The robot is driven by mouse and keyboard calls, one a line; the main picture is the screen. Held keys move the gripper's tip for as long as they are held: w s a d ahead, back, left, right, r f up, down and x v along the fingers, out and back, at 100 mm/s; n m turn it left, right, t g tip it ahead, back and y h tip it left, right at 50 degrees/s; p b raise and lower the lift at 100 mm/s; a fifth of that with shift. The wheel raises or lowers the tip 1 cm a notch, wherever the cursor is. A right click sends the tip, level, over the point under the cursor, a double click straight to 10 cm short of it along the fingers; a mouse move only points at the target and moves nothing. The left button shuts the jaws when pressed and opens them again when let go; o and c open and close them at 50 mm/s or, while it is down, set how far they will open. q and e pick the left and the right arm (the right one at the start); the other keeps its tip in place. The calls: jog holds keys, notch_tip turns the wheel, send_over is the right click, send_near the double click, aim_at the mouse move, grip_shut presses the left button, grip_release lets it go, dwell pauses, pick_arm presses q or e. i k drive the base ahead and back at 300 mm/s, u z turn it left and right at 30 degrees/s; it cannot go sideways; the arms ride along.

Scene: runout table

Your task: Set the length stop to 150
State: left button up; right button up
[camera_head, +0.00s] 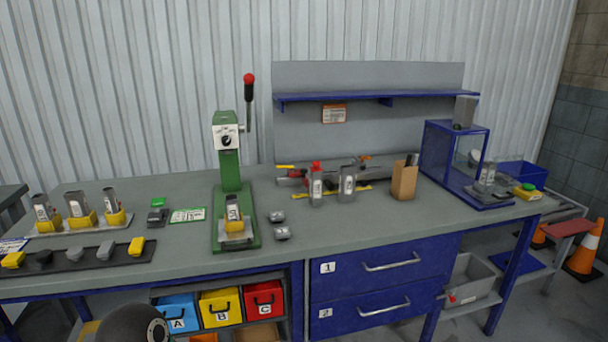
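No part that I can name for sure as the length stop shows. A low rail-like fixture (372,166) with red and orange parts lies at the back of the bench, behind two grey upright devices. A yellow strip (357,189), perhaps a scale, runs along its front; no numbers are readable at this size. At the far right, beyond the bench, a red-topped piece (577,227) stands by a grey rail; I cannot tell what it is. Neither of my grippers is in view.
Small parts lie at left. Blue drawers (385,287) and coloured bins (220,309) are below. Orange cones (585,248) stand at right.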

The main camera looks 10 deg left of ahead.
aim_at(298, 175)
jog(key=z, duration=1)
jog(key=k, duration=0.1)
jog(key=z, duration=0.35)
jog(key=i, duration=0.75)
jog(key=u, duration=1.25)
